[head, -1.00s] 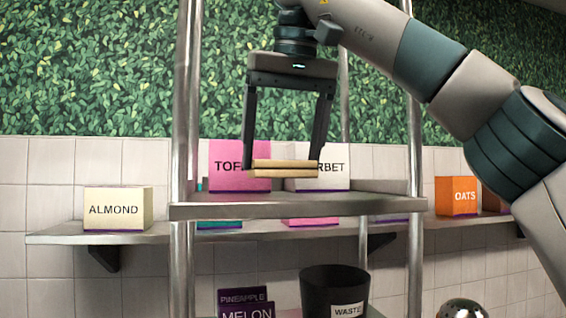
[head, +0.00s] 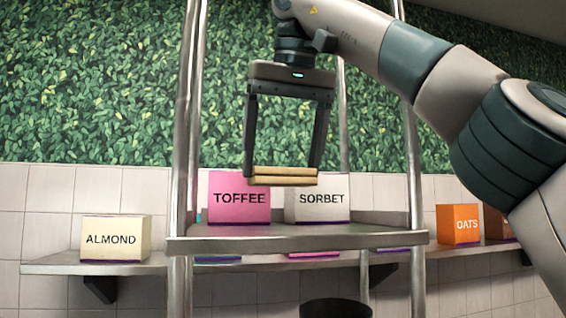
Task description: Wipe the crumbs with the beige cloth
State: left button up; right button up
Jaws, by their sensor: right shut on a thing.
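The beige cloth (head: 284,176) looks like a folded, flat bundle. My right gripper (head: 284,170) is shut on it, one finger at each end, and points down. It holds the cloth in front of the toffee and sorbet boxes, seemingly above the metal shelf (head: 300,240). The cloth looks apart from the shelf surface. No crumbs can be made out in this view. My left gripper is not in view.
A pink TOFFEE box (head: 239,205) and a white SORBET box (head: 320,208) stand on the metal shelf between upright posts. An ALMOND box (head: 112,239) and an orange OATS box (head: 459,225) stand on the wall shelf behind. A dark bin (head: 336,308) shows below.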

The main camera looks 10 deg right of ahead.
jog(key=shift+s+a+r, duration=0.1)
jog(key=shift+a+r, duration=0.05)
jog(key=shift+r, duration=1.1)
